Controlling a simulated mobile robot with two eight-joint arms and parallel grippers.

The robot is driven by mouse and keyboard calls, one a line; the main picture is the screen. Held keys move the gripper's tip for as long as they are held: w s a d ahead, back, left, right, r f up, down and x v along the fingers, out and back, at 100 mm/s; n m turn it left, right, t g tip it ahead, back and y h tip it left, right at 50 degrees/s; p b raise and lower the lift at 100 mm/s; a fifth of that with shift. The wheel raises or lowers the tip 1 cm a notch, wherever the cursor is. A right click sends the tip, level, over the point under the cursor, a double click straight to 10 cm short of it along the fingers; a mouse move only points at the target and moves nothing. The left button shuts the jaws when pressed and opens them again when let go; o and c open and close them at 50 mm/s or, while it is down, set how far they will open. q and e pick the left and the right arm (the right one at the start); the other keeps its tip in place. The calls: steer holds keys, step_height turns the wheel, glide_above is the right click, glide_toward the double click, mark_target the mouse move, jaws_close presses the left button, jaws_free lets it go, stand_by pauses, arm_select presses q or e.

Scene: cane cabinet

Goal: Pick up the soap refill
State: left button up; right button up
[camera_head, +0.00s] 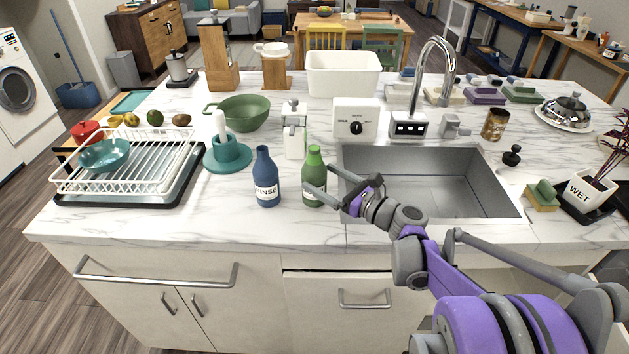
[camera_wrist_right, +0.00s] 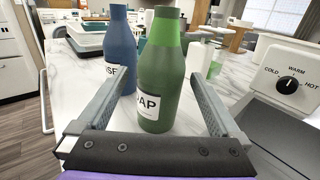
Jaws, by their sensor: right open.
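The soap refill is a green bottle (camera_head: 314,178) with a white label, standing upright on the marble counter just left of the sink. In the right wrist view the green bottle (camera_wrist_right: 160,75) shows part of a label reading "AP". My right gripper (camera_head: 322,190) is open at the bottle. In the wrist view its two fingers (camera_wrist_right: 155,105) lie on either side of the bottle's lower part, with gaps between them and the glass. My left gripper is not in view.
A blue bottle labelled "RINSE" (camera_head: 266,178) stands close to the left of the green one. The sink basin (camera_head: 430,180) is at the right. A white dispenser (camera_head: 294,130) stands behind, and a dish rack (camera_head: 130,165) is further left.

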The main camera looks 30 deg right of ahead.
mark_target(314, 174)
steer(key=x, duration=0.3)
steer(key=shift+w+f, duration=0.15)
steer(key=shift+w, duration=0.2)
jaws_close()
